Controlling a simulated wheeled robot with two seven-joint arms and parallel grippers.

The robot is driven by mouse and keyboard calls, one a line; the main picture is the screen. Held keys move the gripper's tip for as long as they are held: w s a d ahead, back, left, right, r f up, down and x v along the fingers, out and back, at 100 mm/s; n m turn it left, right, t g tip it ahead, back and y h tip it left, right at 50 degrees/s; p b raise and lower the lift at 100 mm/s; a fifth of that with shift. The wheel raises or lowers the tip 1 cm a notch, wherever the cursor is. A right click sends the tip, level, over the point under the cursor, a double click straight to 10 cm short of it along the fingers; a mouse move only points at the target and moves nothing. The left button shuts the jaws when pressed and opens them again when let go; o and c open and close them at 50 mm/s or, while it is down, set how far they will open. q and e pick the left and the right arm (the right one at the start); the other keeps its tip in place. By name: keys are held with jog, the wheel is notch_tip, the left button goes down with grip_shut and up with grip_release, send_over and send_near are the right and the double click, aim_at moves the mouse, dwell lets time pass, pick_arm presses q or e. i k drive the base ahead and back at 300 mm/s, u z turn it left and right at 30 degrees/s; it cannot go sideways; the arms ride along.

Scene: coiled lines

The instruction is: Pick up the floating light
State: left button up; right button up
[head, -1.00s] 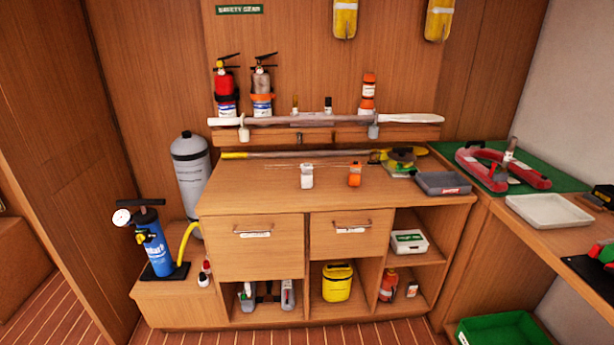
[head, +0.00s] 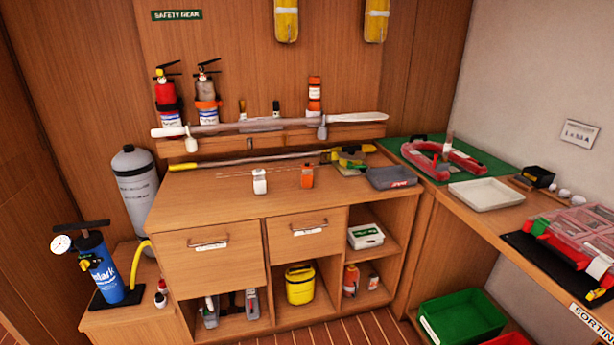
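I cannot tell for certain which item is the floating light. An orange-and-white cylinder (head: 314,95) stands upright on the wall ledge, to the right of the fire extinguishers. An orange-and-white bottle (head: 350,282) stands in the lower right cubby. Neither of my grippers shows in the head view.
The wooden cabinet top (head: 200,200) has free room at its front. A long pole (head: 235,162) lies along its back. A dark grey tray (head: 391,178) sits at its right end. A side bench holds a white tray (head: 485,195) and a clear-lidded organizer (head: 575,238).

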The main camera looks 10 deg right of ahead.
aim_at(315, 82)
jog(key=z, duration=0.6)
jog(key=i, duration=1.6)
jog(key=u, duration=0.65)
